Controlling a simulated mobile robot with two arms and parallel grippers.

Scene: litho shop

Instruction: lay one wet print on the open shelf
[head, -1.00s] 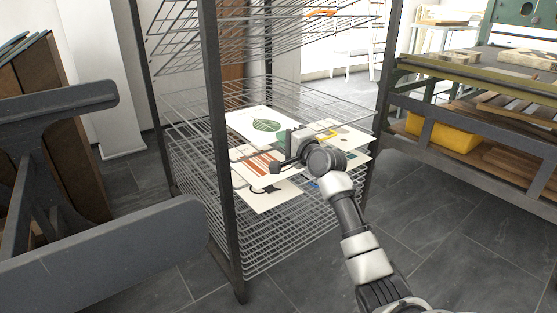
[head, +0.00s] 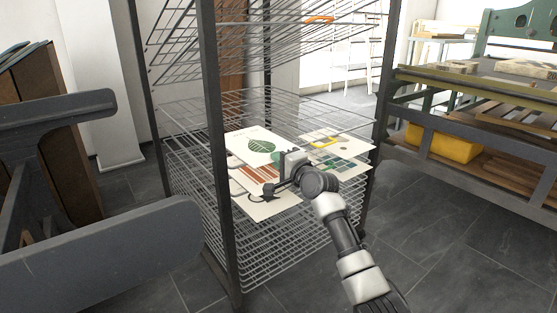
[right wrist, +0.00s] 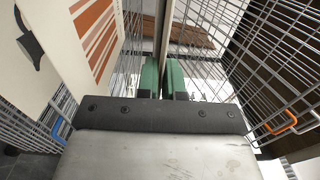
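The wet print with a green leaf (head: 261,146) is a white sheet at my right gripper (head: 287,165), low over the wire shelves. My right gripper is shut on its near right edge. In the right wrist view the green finger pads (right wrist: 164,80) are close together on a thin sheet seen edge-on. Below lies an orange-striped print (head: 256,178); its stripes also show in the right wrist view (right wrist: 97,35). The open shelf (head: 195,98) is the top wire grid of the lower stack. I cannot tell whether the leaf print touches it. My left gripper is not in view.
Raised, tilted wire shelves (head: 255,40) hang above the prints. A dark rack post (head: 222,180) stands at the near left. Another print with a yellow mark (head: 325,142) lies at the right. Dark grey beams (head: 100,250) fill the left foreground. Floor at the right is clear.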

